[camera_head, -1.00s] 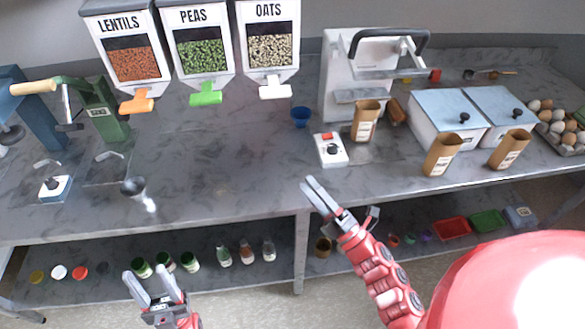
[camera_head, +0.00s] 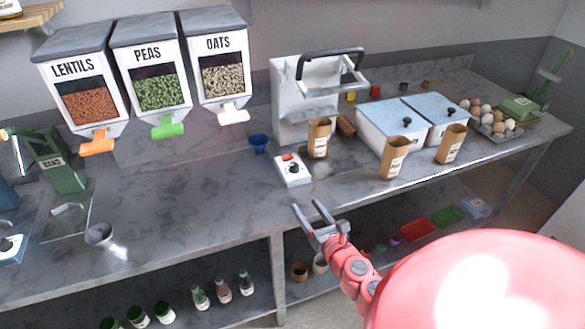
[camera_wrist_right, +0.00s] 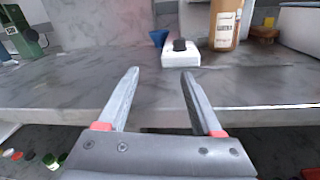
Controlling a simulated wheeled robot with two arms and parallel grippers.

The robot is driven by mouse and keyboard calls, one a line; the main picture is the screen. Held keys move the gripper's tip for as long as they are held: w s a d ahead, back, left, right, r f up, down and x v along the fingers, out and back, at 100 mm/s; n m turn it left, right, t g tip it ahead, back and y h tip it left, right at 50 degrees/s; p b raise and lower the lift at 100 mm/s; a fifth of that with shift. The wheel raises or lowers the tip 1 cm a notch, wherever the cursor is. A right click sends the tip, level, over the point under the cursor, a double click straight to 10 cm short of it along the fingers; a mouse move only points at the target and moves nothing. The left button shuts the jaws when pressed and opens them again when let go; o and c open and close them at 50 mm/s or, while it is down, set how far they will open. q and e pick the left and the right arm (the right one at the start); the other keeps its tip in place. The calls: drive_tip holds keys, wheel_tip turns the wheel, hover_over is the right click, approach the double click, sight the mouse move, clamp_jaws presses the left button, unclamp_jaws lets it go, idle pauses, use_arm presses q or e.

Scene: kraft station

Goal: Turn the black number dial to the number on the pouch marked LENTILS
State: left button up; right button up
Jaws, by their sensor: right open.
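A white box (camera_head: 293,171) with a black dial (camera_head: 292,168) and a red part on top sits near the front of the table, below the press. The box also shows in the right wrist view (camera_wrist_right: 181,59), its black dial (camera_wrist_right: 180,45) on top. Several brown pouches stand on the table: one beside the box (camera_head: 318,140), one in front of the bins (camera_head: 395,160) and one further right (camera_head: 450,145). Their labels are too small to read. My right gripper (camera_head: 307,206) is open and empty, in front of the table edge and short of the box.
Dispensers marked LENTILS (camera_head: 85,104), PEAS (camera_head: 158,92) and OATS (camera_head: 223,80) hang at the back left. A blue cup (camera_head: 259,143) and a white press (camera_head: 300,100) stand behind the box. Bottles and trays fill the lower shelf.

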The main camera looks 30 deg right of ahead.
sight(296, 168)
drive_tip(key=shift+n+h, duration=0.5)
drive_tip(key=shift+h, duration=0.4)
drive_tip(key=p+x, duration=0.1)
drive_tip(key=x, duration=0.4)
drive_tip(key=d+p+x, duration=0.1)
drive_tip(key=x, duration=0.5)
drive_tip(key=d+p+x, duration=0.1)
drive_tip(key=x, duration=0.4)
drive_tip(key=shift+d+r, duration=0.2)
drive_tip(key=shift+d, duration=0.15)
drive_tip(key=shift+w+f+p, duration=0.15)
drive_tip(key=shift+w+p, duration=0.15)
drive_tip(key=shift+c, duration=0.2)
clamp_jaws()
